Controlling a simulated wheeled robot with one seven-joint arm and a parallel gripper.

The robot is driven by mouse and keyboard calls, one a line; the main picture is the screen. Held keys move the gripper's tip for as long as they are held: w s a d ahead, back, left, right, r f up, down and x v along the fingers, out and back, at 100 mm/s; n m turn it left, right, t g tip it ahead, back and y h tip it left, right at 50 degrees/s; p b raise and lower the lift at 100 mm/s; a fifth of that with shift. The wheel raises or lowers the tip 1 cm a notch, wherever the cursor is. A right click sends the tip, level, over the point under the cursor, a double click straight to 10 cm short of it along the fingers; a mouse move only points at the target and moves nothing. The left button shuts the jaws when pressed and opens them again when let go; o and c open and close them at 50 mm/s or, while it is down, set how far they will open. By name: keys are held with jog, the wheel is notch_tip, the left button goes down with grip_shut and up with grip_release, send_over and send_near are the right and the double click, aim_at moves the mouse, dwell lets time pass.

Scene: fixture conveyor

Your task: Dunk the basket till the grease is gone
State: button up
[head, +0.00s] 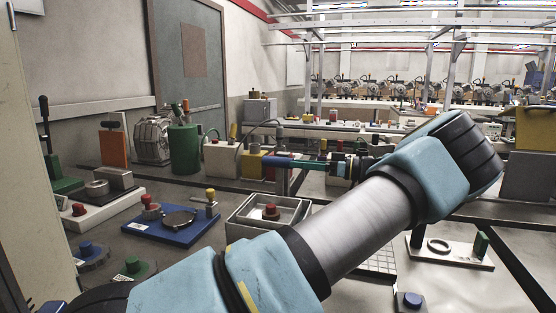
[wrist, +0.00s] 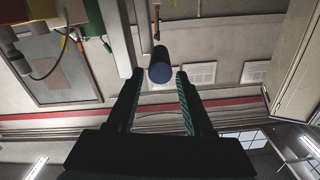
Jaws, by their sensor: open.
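My gripper (head: 303,163) reaches leftward above the back of the table in the head view. In the wrist view my gripper (wrist: 160,76) is open, its two fingers apart. A dark blue cylinder (wrist: 160,68) on a thin dark rod shows between the fingertips; I cannot tell whether they touch it. No clear basket is visible; what the blue cylinder belongs to is not clear. A grey open box (head: 236,222) stands mid-table with a red knob (head: 271,211) inside it.
A blue plate (head: 160,229) with a dark disc lies left of the box. A green canister (head: 184,150), an orange block (head: 113,149) and a yellow block (head: 252,163) stand behind. A grid (head: 380,262) lies to the right. A white plate (head: 455,253) with a ring is farther right.

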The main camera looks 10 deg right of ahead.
aim_at(278, 161)
jog(key=p+x, duration=0.1)
jog(key=x, duration=0.2)
jog(key=p+x, duration=0.1)
jog(key=x, duration=0.1)
jog(key=shift+w+a+r, duration=0.15)
jog(key=shift+a+r, duration=0.05)
jog(key=shift+a, duration=0.15)
jog(key=shift+w+a+f, duration=0.2)
jog(key=shift+w+a, duration=0.1)
jog(key=shift+a, duration=0.3)
jog(key=shift+c, duration=0.4)
grip_shut()
